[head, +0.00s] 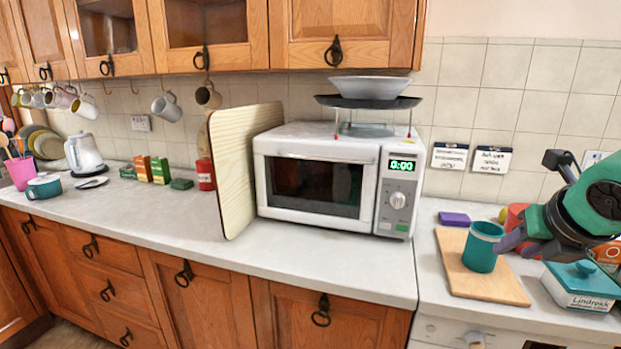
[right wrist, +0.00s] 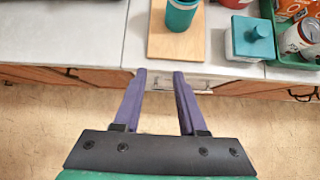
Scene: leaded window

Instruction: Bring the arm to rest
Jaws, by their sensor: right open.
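My right gripper (head: 522,241) is at the right of the head view, near a teal cup (head: 482,246) that stands upright on a wooden board (head: 463,278). In the right wrist view the two purple fingers of the right gripper (right wrist: 159,73) are apart with nothing between them. They show over the floor and the counter's front edge, with the teal cup (right wrist: 181,14) and the board (right wrist: 162,43) beyond the fingertips. My left gripper is not in the head view.
A teal-lidded box (head: 583,284) stands right of the board, with a green tray (right wrist: 290,56) of cans and packets beside it. A white microwave (head: 334,180) carries a rack and bowl. The counter (head: 330,255) before the microwave is clear. Mugs hang at the left.

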